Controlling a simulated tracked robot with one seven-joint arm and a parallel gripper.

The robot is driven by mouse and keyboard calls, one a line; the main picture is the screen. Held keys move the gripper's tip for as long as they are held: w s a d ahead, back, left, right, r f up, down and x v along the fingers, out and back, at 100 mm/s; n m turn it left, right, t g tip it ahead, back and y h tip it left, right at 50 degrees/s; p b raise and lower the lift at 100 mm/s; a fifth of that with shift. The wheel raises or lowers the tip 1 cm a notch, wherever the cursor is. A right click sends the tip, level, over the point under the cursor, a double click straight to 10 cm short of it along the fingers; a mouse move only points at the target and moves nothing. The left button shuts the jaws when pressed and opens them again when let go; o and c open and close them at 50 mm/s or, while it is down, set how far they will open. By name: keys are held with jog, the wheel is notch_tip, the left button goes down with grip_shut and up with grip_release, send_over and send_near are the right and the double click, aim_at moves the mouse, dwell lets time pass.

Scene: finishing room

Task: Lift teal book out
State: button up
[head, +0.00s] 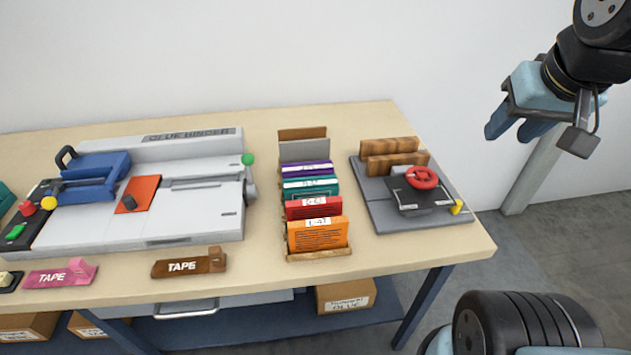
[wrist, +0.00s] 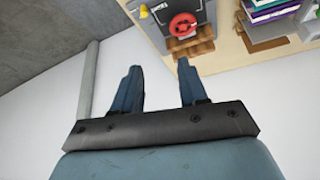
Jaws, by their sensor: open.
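The teal book (head: 310,188) stands in a wooden rack (head: 318,256) on the table, between a purple book (head: 306,171) behind it and a red book (head: 314,207) in front. Its white label shows along the top. In the wrist view, part of the rack's row, including a teal edge (wrist: 284,14), shows at the upper right. My gripper (head: 507,133) is open and empty. It is raised beyond the table's right end, well apart from the books. In the wrist view, my gripper's fingers (wrist: 157,68) are spread with nothing between them.
An orange book (head: 318,235) stands at the rack's front. Right of the rack is a grey press (head: 432,215) with a red handwheel (head: 422,177) and wooden blocks. A glue binder (head: 190,220) fills the left. Brown and pink tape dispensers line the front edge.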

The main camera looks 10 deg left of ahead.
jog(key=shift+o, duration=0.6)
jog(key=shift+w+a+n, duration=0.35)
jog(key=shift+a+n, duration=0.05)
jog(key=shift+a, duration=0.1)
jog(key=n+g, duration=0.6)
jog(key=n, duration=1.4)
send_over(310, 183)
notch_tip(310, 183, down, 11)
jog(key=f, duration=0.8)
jog(key=shift+d, duration=0.35)
jog(key=shift+a+f, duration=0.15)
jog(key=shift+f, duration=1.2)
jog(key=shift+a+f, duration=0.15)
jog(key=shift+f, duration=1.15)
jog(key=shift+c, duration=0.3)
grip_shut()
